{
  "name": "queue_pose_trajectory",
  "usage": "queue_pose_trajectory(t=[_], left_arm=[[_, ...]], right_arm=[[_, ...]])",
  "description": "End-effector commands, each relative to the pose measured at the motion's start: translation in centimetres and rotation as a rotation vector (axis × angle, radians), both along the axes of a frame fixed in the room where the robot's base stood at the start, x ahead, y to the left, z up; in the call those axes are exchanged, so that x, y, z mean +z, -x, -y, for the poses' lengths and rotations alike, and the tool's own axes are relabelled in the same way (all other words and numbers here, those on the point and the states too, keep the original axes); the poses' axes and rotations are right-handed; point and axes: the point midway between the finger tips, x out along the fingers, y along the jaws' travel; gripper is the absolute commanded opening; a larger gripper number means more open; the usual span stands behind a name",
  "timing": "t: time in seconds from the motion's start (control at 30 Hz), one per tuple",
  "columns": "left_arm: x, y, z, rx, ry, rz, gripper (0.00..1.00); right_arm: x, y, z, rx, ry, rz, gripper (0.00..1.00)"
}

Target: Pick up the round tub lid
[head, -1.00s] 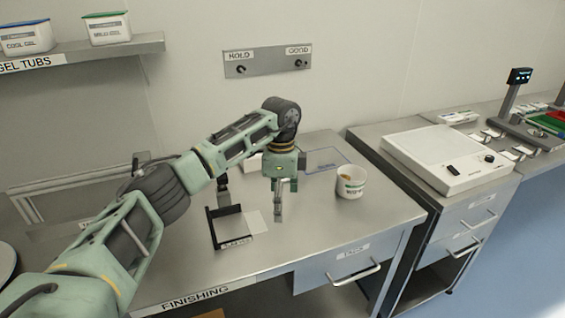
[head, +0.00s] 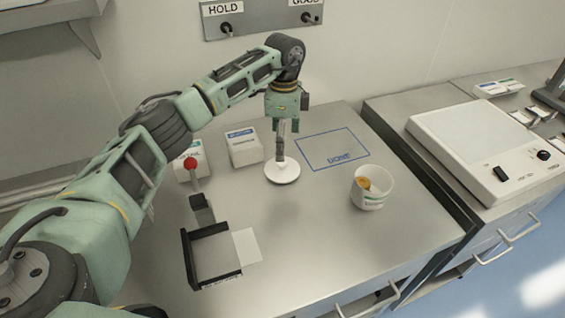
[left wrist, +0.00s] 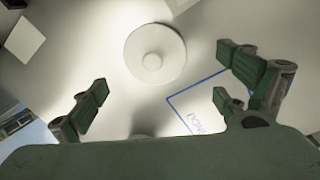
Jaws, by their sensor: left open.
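The round tub lid (head: 283,174) is a white disc with a small raised middle, lying flat on the steel table. It also shows in the left wrist view (left wrist: 155,68), beyond my open fingers. My left gripper (head: 280,150) points down above the lid in the head view, its fingers empty. In the left wrist view my left gripper (left wrist: 162,88) has its fingers spread wide, with the lid between and ahead of them. I cannot tell the exact gap between fingertips and lid. My right gripper is not in view.
A white tub (head: 371,190) stands to the right of the lid. A blue DONE outline (head: 333,150) lies empty behind it. Two small boxes, one (head: 244,149) near the lid, stand to the left. A black-edged holder (head: 211,256) with a pale card is in front.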

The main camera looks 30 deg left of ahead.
Motion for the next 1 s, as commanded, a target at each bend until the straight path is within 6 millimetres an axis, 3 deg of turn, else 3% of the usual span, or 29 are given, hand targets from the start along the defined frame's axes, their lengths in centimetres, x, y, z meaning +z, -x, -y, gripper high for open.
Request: queue_pose_trajectory(t=[0.43, 0.73, 1.0], left_arm=[[-5.6, 1.3, 0.4, 0.001, 0.000, -0.002, 0.94], [-6.4, 1.3, 0.4, 0.000, 0.000, 0.001, 0.94], [-6.4, 1.3, 0.4, 0.000, 0.000, 0.001, 0.72]], right_arm=[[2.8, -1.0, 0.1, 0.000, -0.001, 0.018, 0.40], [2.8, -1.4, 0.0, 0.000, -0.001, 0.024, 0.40], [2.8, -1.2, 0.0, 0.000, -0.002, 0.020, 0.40]])
